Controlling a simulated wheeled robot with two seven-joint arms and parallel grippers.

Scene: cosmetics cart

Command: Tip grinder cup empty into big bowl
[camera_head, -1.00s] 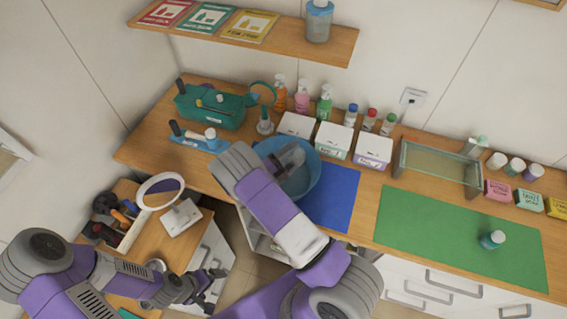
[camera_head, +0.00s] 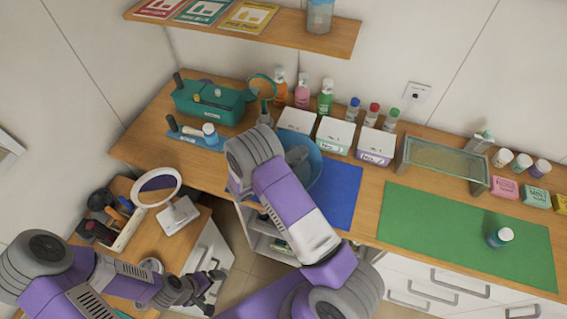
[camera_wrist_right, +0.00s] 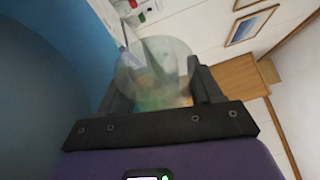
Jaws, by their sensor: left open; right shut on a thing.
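The big blue bowl (camera_head: 316,168) stands on the counter at the left end of the blue mat, partly hidden behind my right arm. Its blue wall (camera_wrist_right: 45,80) also fills the left of the right wrist view. My right gripper (camera_wrist_right: 152,88) is shut on the clear, see-through grinder cup (camera_wrist_right: 152,62), which shows a faint greenish tint low down. The cup is tilted close beside the bowl's wall; I cannot tell whether anything is left inside. My left gripper (camera_head: 212,289) is open and empty, low over the side cart, away from the bowl.
White boxes (camera_head: 335,133) and bottles stand behind the bowl. A teal toolbox (camera_head: 208,103) is at the back left. A round mirror (camera_head: 158,187) stands on the side cart. The green mat (camera_head: 450,235) is mostly clear, holding one small bottle (camera_head: 500,237).

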